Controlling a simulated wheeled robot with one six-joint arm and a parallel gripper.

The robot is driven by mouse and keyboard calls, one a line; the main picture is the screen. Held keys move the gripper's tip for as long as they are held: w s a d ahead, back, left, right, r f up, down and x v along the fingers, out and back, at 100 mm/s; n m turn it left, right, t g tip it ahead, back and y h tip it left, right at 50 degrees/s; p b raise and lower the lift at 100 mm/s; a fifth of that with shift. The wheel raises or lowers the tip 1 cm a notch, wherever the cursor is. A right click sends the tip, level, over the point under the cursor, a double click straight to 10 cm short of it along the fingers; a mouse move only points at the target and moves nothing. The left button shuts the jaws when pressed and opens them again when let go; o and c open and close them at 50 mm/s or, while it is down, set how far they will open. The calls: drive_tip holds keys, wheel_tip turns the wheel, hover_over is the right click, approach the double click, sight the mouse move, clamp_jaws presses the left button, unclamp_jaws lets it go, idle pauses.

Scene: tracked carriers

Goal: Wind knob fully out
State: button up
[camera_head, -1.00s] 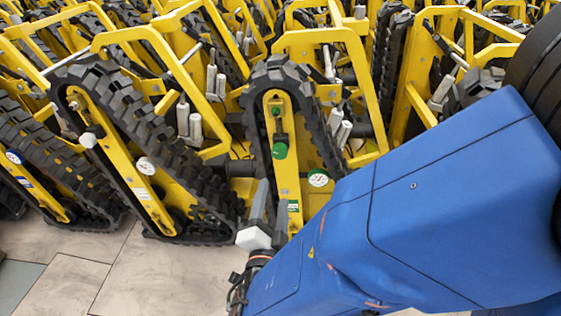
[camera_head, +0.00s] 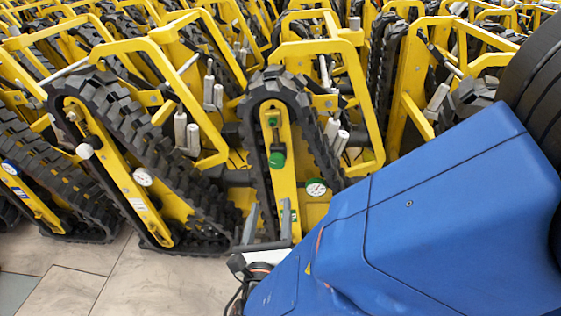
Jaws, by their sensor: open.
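A round green knob (camera_head: 277,160) sits on the yellow plate of the middle tracked carrier (camera_head: 285,185), framed by its black track. A smaller green part sits above it on the same plate. My gripper (camera_head: 268,212) is below the knob, in front of the lower part of this carrier. Its two grey fingers point up and stand apart, with nothing visible between them. The gripper does not touch the knob. My blue arm hides the carrier's lower right side.
A dial gauge (camera_head: 316,188) with a green rim is right of the knob. The left carrier (camera_head: 125,190) has a white knob (camera_head: 84,151) and its own gauge. More yellow carriers crowd behind. Bare tiled floor (camera_head: 150,285) lies at the lower left.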

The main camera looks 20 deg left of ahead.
drive_tip(key=m, duration=3.8)
approach(277, 164)
drive_tip(key=x, duration=0.9)
drive_tip(key=shift+w, duration=0.1)
drive_tip(key=shift+c, duration=0.5)
drive_tip(key=c, duration=0.9)
